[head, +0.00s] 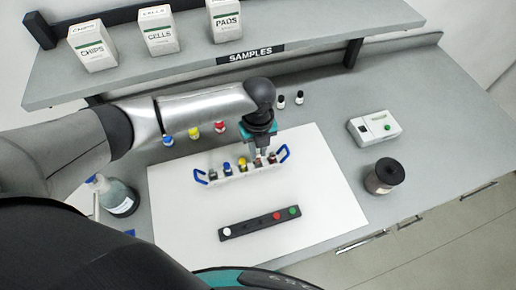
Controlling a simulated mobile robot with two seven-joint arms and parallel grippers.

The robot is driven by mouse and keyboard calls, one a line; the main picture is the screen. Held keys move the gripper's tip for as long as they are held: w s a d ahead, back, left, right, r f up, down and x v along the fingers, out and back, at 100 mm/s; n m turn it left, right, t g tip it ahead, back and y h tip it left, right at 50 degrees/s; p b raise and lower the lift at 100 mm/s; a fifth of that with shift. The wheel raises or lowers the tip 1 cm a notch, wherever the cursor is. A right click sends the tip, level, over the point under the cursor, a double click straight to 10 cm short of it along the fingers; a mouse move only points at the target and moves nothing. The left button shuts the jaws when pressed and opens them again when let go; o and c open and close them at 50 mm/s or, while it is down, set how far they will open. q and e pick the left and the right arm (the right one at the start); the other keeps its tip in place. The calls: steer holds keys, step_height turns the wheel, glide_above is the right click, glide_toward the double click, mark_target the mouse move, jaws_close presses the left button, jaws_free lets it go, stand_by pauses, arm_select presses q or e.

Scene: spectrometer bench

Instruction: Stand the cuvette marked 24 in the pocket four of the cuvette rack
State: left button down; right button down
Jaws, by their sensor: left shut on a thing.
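A white rack with blue handles (240,178) stands on the white mat and holds several small vessels in a row, including a blue-topped one (228,167) and a yellow-topped one (242,163). My left gripper (264,152) points down over the right part of this rack. It is shut on a small cuvette-like piece, mostly hidden by the fingers. I cannot tell whether that piece touches the rack, and no number 24 is readable. My right gripper is not in view.
A black strip (255,224) with white, red and green round spots lies in front. Coloured-capped bottles stand behind, including a yellow one (193,132). A white device (374,128) and a dark jar (384,176) stand right, a clear bottle (118,198) left. The shelf (190,62) overhangs the back.

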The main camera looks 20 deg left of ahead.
mark_target(258, 162)
arm_select(q)
steer(key=shift+f, duration=0.2)
steer(key=shift+f+b, duration=0.75)
steer(key=shift+f, duration=0.4)
steer(key=shift+f, duration=0.1)
steer(key=shift+f, duration=0.2)
steer(key=c, duration=0.7)
jaws_free()
steer(key=shift+c, duration=0.2)
steer(key=shift+r, duration=0.1)
step_height(258, 162, up, 15)
steer(key=shift+s, duration=0.1)
stand_by(0.4)
